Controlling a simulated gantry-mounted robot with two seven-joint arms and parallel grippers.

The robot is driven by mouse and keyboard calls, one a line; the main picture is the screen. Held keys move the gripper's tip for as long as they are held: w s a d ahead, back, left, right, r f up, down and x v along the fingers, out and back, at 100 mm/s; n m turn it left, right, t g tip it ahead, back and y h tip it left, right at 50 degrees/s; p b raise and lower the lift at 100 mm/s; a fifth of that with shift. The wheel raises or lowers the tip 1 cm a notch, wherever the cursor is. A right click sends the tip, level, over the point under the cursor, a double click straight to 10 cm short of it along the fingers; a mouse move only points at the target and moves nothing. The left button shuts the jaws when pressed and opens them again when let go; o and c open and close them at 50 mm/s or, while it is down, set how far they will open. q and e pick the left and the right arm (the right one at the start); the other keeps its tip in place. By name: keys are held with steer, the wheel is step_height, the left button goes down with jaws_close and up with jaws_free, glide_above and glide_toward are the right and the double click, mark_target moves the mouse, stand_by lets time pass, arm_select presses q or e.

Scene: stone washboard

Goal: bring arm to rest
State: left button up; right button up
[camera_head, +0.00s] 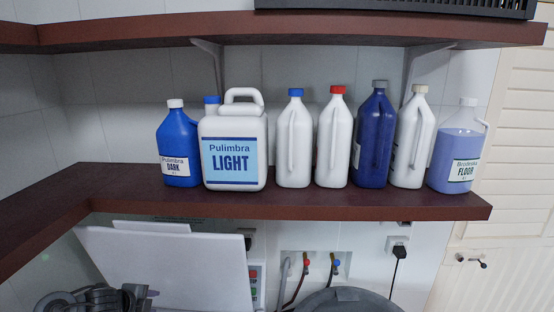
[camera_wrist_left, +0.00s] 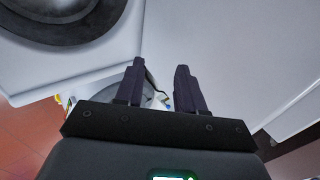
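My left gripper (camera_head: 140,296) shows at the bottom left edge of the head view, low in front of a white panel and below the shelf. In the left wrist view its two dark fingers (camera_wrist_left: 160,68) stand apart with nothing between them, so it is open and empty. It touches none of the bottles. My right gripper is in neither view.
Several bottles and jugs, including the Pulimbra LIGHT jug (camera_head: 233,145), stand upright on the brown shelf (camera_head: 330,205). A white panel (camera_head: 170,268) and a grey round object (camera_head: 345,302) are below. A white appliance with a dark round door (camera_wrist_left: 60,20) fills the wrist view's upper left.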

arm_select(q)
steer(key=s+d+f+n+g+h+p, duration=0.1)
steer(key=s+d+f+g, duration=0.1)
steer(key=s+d+f, duration=0.7)
steer(key=s+d+f+g+h+p, duration=0.1)
steer(key=s+d+f, duration=0.6)
steer(key=s+f, duration=0.35)
steer(key=s+d+r+n+y+p, duration=0.1)
steer(key=s+d+n, duration=0.25)
steer(key=s, duration=0.55)
steer(key=s+d+n+p, duration=0.15)
steer(key=s+n, duration=0.25)
steer(key=s, duration=0.5)
steer(key=s+a+r+n+y, duration=0.1)
steer(key=s+a+r+n, duration=0.1)
steer(key=a+r+n, duration=0.1)
steer(key=s+a+r+n+g+y, duration=0.1)
steer(key=s+a+r+n, duration=0.1)
steer(key=r+n, duration=0.3)
step_height(320, 180, up, 3)
steer(key=shift+s+a+r+g, duration=0.15)
steer(key=shift+s+a+g, duration=0.15)
steer(key=shift+a, duration=0.3)
